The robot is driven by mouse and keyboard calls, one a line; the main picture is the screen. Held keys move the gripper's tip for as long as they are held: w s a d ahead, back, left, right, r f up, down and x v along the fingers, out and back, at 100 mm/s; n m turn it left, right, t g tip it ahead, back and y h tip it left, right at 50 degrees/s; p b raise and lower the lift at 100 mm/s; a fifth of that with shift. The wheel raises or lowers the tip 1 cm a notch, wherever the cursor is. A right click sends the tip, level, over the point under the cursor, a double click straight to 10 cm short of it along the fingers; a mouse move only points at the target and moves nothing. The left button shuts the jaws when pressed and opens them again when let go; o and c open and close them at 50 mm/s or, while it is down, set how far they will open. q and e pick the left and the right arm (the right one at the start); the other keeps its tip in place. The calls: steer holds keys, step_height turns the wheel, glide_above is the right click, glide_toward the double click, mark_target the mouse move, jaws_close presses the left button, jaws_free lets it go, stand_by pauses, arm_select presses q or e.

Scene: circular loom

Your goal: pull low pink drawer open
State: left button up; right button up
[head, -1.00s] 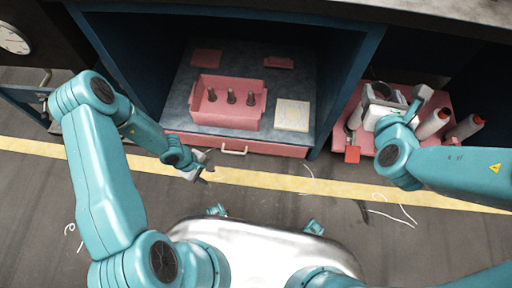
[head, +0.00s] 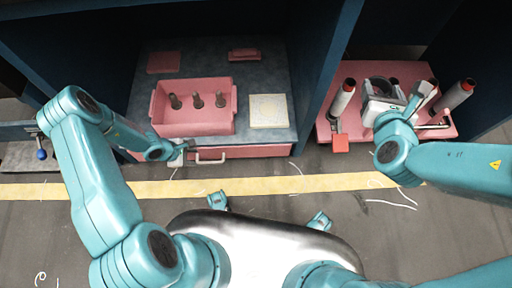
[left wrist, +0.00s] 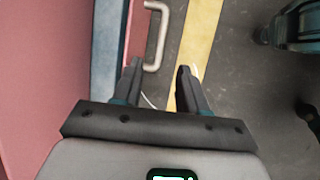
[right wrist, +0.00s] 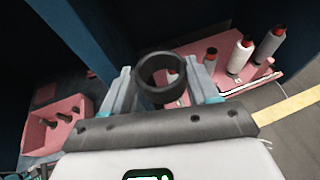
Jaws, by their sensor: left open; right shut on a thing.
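The low pink drawer (head: 255,151) sits under the grey worktop and looks shut. Its pale bar handle (head: 211,160) is on its front; it also shows in the left wrist view (left wrist: 157,38). My left gripper (head: 179,159) is open and empty, just left of the handle in the head view. In the left wrist view its fingers (left wrist: 160,75) point toward the handle, which lies just beyond the tips; I see no contact. My right gripper (right wrist: 165,92) is shut on a dark ring (right wrist: 150,90), held over the pink board at the right.
A pink tray (head: 195,128) with several dark pegs and a pale square pad (head: 268,111) are on the worktop (head: 262,75). A pink board (head: 350,70) with spools (head: 342,98) is at right. The floor with its yellow stripe (head: 300,185) is clear before the drawer.

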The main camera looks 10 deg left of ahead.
arm_select(q)
steer(key=b+x, duration=0.4)
steer(key=x, duration=0.6)
steer(key=shift+d+f, duration=0.1)
steer(key=shift+f, duration=0.3)
jaws_close()
